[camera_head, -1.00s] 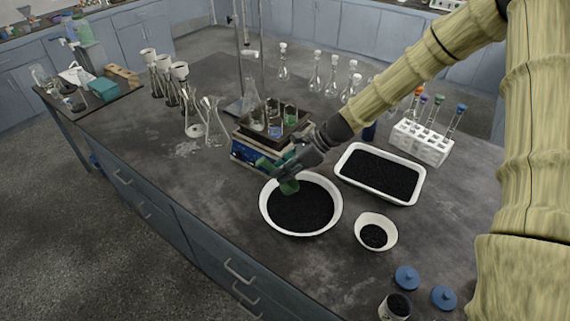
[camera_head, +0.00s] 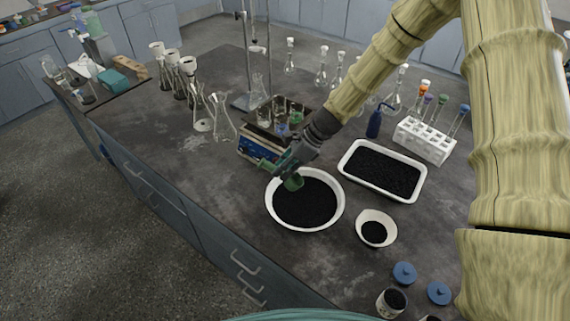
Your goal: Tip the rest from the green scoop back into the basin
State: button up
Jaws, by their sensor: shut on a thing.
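My gripper (camera_head: 284,166) is shut on the green scoop (camera_head: 293,183) at the upper left rim of the white basin (camera_head: 270,211). The scoop's cup hangs over the basin, just inside its rim, and looks tilted downward. The basin is round and holds black granules (camera_head: 306,203). The inside of the scoop is hidden, so I cannot tell how much it holds. I see no falling grains at this size.
A shaker (camera_head: 256,147) with glass beakers stands right behind my gripper. A white tray (camera_head: 424,179) of black granules and a small white bowl (camera_head: 391,230) stand to the right. Blue lids (camera_head: 404,273) and a jar (camera_head: 391,302) lie near the front. Flasks (camera_head: 223,118) stand behind left.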

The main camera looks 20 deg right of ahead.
jog(key=shift+w+a+f+g+h+p, duration=0.1)
jog(key=shift+a+g+h+p, duration=0.3)
jog(key=shift+h+p, duration=1)
jog(key=shift+w+a+f+p, duration=0.1)
jog(key=shift+f+p, duration=0.15)
jog(key=shift+p, duration=0.6)
jog(key=shift+a+f, duration=0.1)
jog(key=shift+w+a+f+g+h, duration=0.15)
jog(key=shift+f+g+h, duration=0.2)
jog(key=shift+h, duration=0.45)
jog(key=shift+a+f+m+g+h, duration=0.1)
jog(key=shift+f+m+g+h, duration=0.15)
jog(key=shift+h, duration=0.3)
jog(key=shift+a+f+m+g+h, duration=0.15)
jog(key=shift+g+h, duration=0.15)
jog(key=shift+h, duration=0.25)
jog(key=shift+d, duration=0.15)
